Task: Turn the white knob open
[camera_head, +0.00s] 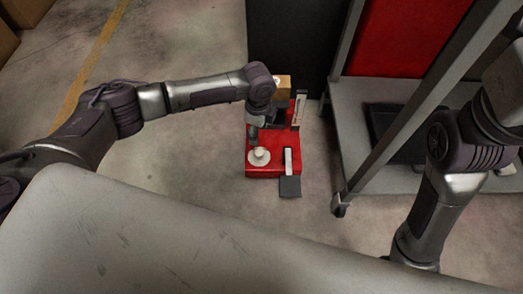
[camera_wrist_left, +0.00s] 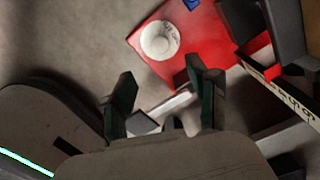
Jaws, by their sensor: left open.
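The white knob (camera_head: 260,157) is a round disc with a raised middle on the red stand (camera_head: 265,173) in the head view. It also shows in the left wrist view (camera_wrist_left: 159,40), flat on the red surface (camera_wrist_left: 205,40), with small dark marks on its rim. My left gripper (camera_head: 253,141) is just above and behind the knob in the head view. In the left wrist view its two fingers (camera_wrist_left: 165,98) are spread apart with nothing between them, and the knob lies beyond the fingertips, apparently apart from them. My right gripper is out of view.
A grey lever with a dark pad (camera_head: 290,187) sits right of the knob. A cardboard box (camera_head: 282,86) and an upright labelled strip (camera_head: 299,108) stand behind it. A metal cart (camera_head: 345,150) stands close on the right. Open floor (camera_head: 200,160) lies to the left.

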